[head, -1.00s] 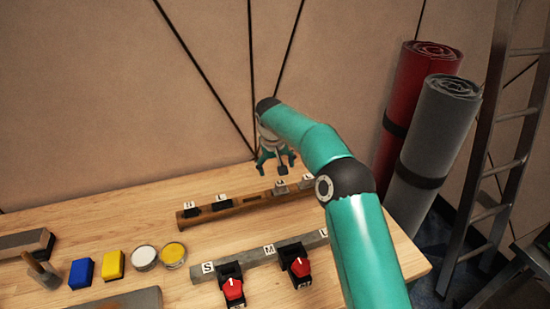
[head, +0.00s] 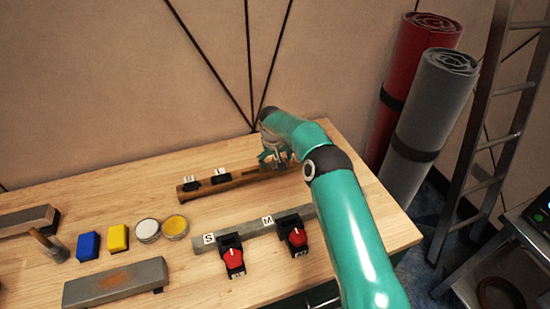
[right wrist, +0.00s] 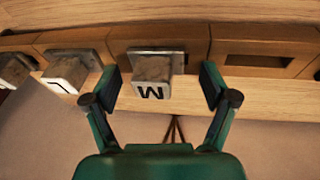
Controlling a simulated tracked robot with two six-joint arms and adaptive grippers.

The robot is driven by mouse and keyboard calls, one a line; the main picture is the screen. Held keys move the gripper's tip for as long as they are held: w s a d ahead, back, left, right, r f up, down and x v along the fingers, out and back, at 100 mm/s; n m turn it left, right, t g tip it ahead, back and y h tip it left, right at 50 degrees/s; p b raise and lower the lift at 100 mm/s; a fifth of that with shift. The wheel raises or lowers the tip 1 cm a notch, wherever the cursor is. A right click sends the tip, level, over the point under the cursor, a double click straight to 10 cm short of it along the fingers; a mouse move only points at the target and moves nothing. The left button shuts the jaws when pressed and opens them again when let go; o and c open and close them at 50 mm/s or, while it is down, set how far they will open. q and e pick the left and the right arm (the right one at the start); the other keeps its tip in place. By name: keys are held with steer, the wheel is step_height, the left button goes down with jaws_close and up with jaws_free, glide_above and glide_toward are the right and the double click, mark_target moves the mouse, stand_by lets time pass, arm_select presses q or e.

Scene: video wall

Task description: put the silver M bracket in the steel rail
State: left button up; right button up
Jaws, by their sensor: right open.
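The silver M bracket (right wrist: 152,70) sits in a slot of the wooden rail (right wrist: 225,45) in the right wrist view, its white M face towards the camera. My right gripper (right wrist: 162,86) is open, with one finger on each side of the bracket and a gap on both sides. In the head view my right gripper (head: 276,158) is at the right part of the wooden rail (head: 245,178) and hides the bracket. The steel rail (head: 259,230) lies nearer on the table, with S and M labels showing; my arm covers its right end. My left gripper is out of view.
Black clamps with red knobs (head: 233,258) stand at the front of the steel rail. A silver L bracket (right wrist: 68,72) sits beside the M one. Yellow and blue blocks, round tins and a grey bar (head: 115,283) lie at the left. Rolled mats (head: 430,120) stand behind right.

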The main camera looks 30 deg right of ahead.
steer(key=shift+c, duration=0.3)
steer(key=c, duration=1.5)
steer(key=shift+r+p, duration=1.6)
steer(key=shift+r, duration=1.45)
steer(key=shift+s+a+r+b, duration=0.35)
steer(key=shift+s+r+b, duration=0.05)
steer(key=shift+r+b, duration=0.1)
steer(key=s+a+r+y+b, duration=0.15)
steer(key=s+a+b, duration=0.3)
steer(key=s, duration=0.55)
steer(key=s+a+r+h+b, duration=0.1)
steer(key=s+a+r+b, duration=0.3)
steer(key=s, duration=0.6)
steer(key=shift+n+y, duration=0.25)
steer(key=shift+n, duration=0.05)
steer(key=shift+s+a+f+b, duration=0.15)
steer(key=shift+f+b, duration=0.15)
steer(key=shift+f, duration=0.8)
steer(key=shift+w+a+f+b, duration=0.1)
steer(key=shift+a+f+b, duration=0.15)
steer(key=shift+f, duration=0.8)
steer(key=shift+s+a+f+b, duration=0.1)
steer(key=shift+f+b, duration=0.2)
steer(key=shift+f, duration=0.8)
